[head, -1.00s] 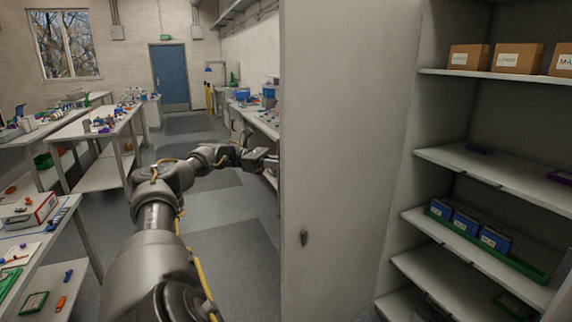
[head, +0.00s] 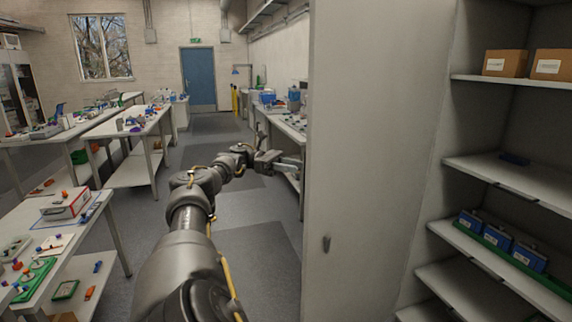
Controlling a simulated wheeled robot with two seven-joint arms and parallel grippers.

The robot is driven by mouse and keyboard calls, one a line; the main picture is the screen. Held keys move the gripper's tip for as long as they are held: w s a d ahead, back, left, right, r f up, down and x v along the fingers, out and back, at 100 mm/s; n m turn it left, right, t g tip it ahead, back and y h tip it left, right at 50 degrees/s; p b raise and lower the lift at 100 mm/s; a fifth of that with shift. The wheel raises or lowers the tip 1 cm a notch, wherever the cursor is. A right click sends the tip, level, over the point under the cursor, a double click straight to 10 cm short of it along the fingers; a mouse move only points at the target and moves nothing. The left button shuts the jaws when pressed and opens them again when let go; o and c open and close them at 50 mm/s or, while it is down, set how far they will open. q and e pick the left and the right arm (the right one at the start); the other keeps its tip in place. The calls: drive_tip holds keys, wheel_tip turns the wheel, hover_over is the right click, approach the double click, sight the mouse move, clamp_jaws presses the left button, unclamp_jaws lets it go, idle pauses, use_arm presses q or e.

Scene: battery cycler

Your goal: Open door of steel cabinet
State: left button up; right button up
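My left gripper (head: 290,164) is at the far end of my outstretched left arm, just left of the door's free edge. Its two fingers point right toward that edge and look apart, with nothing seen between them. Whether the tips touch the door or pass behind it is unclear. My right gripper is out of view.
Shelves hold cardboard boxes (head: 506,63) and blue battery units (head: 497,236) on a green tray. Workbenches with small parts (head: 133,124) stand at the left, and a bench (head: 284,122) lies behind the door. Grey floor (head: 255,240) is clear between them.

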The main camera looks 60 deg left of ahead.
use_arm(q)
drive_tip(key=shift+v, duration=1.25)
drive_tip(key=shift+a, duration=0.1)
drive_tip(key=shift+c, duration=0.3)
